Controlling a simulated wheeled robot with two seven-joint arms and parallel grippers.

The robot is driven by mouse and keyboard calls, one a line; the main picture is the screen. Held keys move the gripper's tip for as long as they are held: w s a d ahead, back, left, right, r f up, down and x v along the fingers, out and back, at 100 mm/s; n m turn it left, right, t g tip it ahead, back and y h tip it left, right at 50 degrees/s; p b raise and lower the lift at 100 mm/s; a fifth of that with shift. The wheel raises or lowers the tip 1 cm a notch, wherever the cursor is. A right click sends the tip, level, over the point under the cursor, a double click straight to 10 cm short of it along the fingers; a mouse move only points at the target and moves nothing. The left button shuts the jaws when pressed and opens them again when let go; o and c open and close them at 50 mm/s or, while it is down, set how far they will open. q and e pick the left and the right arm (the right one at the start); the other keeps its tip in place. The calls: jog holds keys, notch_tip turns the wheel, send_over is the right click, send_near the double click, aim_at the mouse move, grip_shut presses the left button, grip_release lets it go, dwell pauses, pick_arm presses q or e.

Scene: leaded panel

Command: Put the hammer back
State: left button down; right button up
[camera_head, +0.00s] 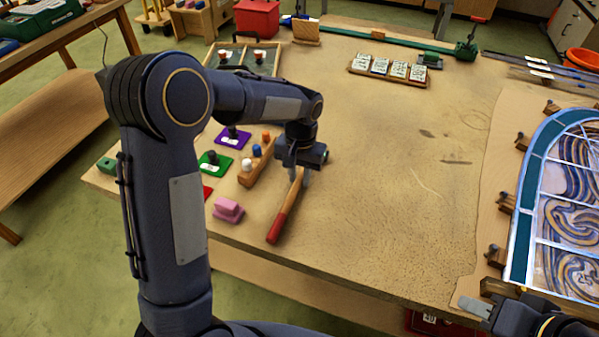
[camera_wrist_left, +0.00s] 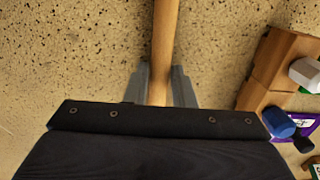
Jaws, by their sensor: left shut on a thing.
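The hammer (camera_head: 287,207) has a pale wooden handle with a red end that points toward the front edge of the table. My left gripper (camera_head: 303,172) is shut on the wooden part of its handle. In the left wrist view the handle (camera_wrist_left: 165,45) runs between the two grey fingers of my left gripper (camera_wrist_left: 163,88). The hammer's head is not visible in either view. I cannot tell whether the hammer touches the table. Part of my right gripper (camera_head: 478,306) shows at the lower right, and its jaws cannot be made out.
A wooden block with coloured knobs (camera_head: 247,178) stands just left of the hammer. A pink block (camera_head: 228,210) and purple and green cards (camera_head: 214,163) lie nearby. The leaded panel (camera_head: 560,215) is at the right. The table's middle (camera_head: 400,190) is clear.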

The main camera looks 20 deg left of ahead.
pick_arm(q)
jog(key=c, duration=1.1)
grip_release()
jog(key=shift+c, duration=0.2)
jog(key=r, duration=0.7)
jog(key=shift+w+r, duration=0.2)
jog(key=shift+r, duration=0.25)
jog(key=shift+s+a+r, duration=0.15)
jog(key=shift+s, duration=0.05)
jog(key=s+a+r+n+t+h, duration=0.1)
jog(key=s+a+r+t+h, duration=0.15)
jog(key=s, duration=0.45)
jog(key=s+a+r+t+h, duration=0.1)
jog(key=s+a+r, duration=0.15)
jog(key=s, duration=0.45)
jog(key=s+d+f+n+t, duration=0.1)
jog(key=s+d+f+t, duration=0.1)
jog(key=s, duration=0.9)
jog(key=shift+s+f+t, duration=0.25)
jog(key=shift+f+t, duration=0.1)
jog(key=shift+f, duration=0.1)
